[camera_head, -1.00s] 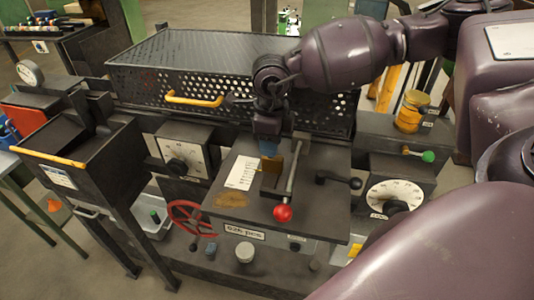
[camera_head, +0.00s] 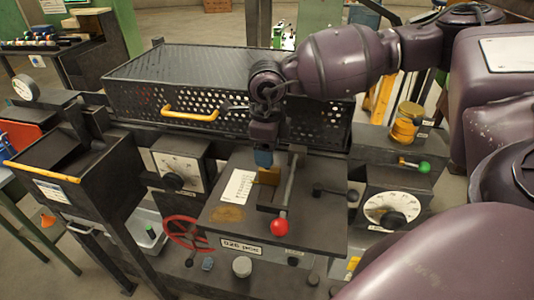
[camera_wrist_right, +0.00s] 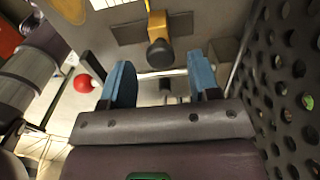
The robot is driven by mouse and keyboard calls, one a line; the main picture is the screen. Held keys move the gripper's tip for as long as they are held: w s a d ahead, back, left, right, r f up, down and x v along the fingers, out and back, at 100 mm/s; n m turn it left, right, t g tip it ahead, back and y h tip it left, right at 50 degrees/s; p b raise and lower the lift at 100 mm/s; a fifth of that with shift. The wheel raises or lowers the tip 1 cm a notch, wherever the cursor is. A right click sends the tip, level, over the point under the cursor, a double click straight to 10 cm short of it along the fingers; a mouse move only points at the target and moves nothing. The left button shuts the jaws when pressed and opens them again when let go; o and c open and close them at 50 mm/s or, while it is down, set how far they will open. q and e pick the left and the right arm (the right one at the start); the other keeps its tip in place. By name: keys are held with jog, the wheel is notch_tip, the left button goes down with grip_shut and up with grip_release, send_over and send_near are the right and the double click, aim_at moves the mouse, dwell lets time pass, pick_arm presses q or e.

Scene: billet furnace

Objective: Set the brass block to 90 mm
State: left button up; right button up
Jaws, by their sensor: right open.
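The brass block (camera_head: 268,176) sits on the dark plate (camera_head: 315,215) in the middle of the head view, beside a white scale strip (camera_head: 238,186). In the right wrist view the brass block (camera_wrist_right: 157,24) shows at the top, with a dark round knob (camera_wrist_right: 160,53) on its near side. My right gripper (camera_head: 264,158) has blue fingertips and is just above and behind the block in the head view. In the right wrist view the gripper (camera_wrist_right: 160,80) is open, with nothing between its fingers; the knob lies just beyond the gap. My left gripper is not in view.
A lever with a red ball (camera_head: 280,226) stands right of the block, close to the gripper. A perforated black box (camera_head: 235,75) with a yellow handle is behind.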

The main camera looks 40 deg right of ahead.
notch_tip(320, 180, up, 10)
jog(key=shift+f+b, duration=0.25)
jog(key=shift+b, duration=0.1)
jog(key=shift+f, duration=0.1)
dwell(0.4)
